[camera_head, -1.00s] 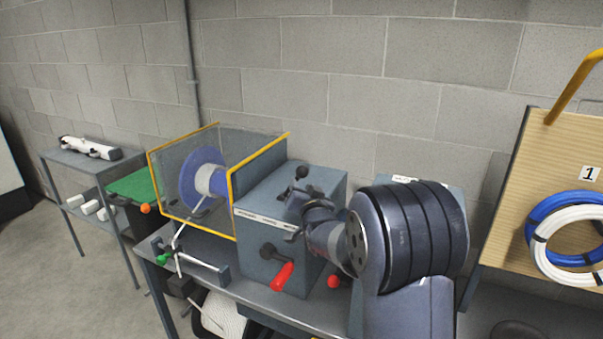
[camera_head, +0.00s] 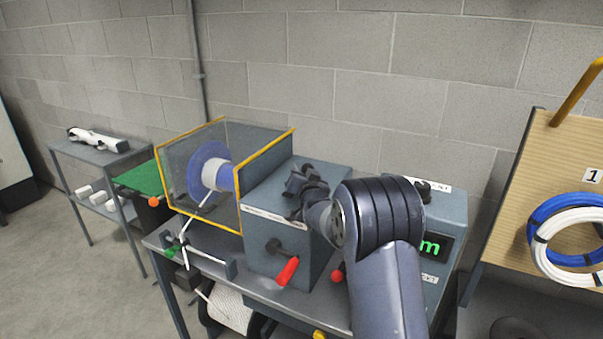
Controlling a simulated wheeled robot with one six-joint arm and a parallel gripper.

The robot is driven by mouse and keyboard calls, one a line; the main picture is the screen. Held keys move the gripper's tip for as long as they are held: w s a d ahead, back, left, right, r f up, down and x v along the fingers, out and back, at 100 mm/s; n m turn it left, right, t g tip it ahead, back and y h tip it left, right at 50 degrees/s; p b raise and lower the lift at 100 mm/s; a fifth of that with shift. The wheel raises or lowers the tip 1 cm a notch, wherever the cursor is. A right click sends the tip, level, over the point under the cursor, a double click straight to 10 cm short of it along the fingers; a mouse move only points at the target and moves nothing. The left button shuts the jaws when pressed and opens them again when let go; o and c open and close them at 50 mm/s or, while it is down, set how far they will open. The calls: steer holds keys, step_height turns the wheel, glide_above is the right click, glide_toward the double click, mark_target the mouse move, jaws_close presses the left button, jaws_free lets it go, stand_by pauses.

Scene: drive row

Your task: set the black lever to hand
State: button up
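The black lever (camera_head: 308,168) is on top of the grey-blue machine box (camera_head: 270,262); only a bit of its dark knob shows, and the rest is hidden behind my gripper. My gripper (camera_head: 296,186) is over the top of that box, right at the lever. It is dark, small and seen from behind, so I cannot tell whether its fingers are open or shut, or whether they touch the lever. A pale label strip (camera_head: 268,215) runs along the box's upper front edge; its words are too small to read.
A red-handled lever (camera_head: 287,271) sticks out of the box's front, with a red knob (camera_head: 337,276) beside it. A yellow-framed guard (camera_head: 240,205) encloses a blue spool (camera_head: 209,165) at left. A green-lit display (camera_head: 436,246) stands right of my arm. Cable coils (camera_head: 565,232) hang far right.

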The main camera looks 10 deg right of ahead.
jaws_close()
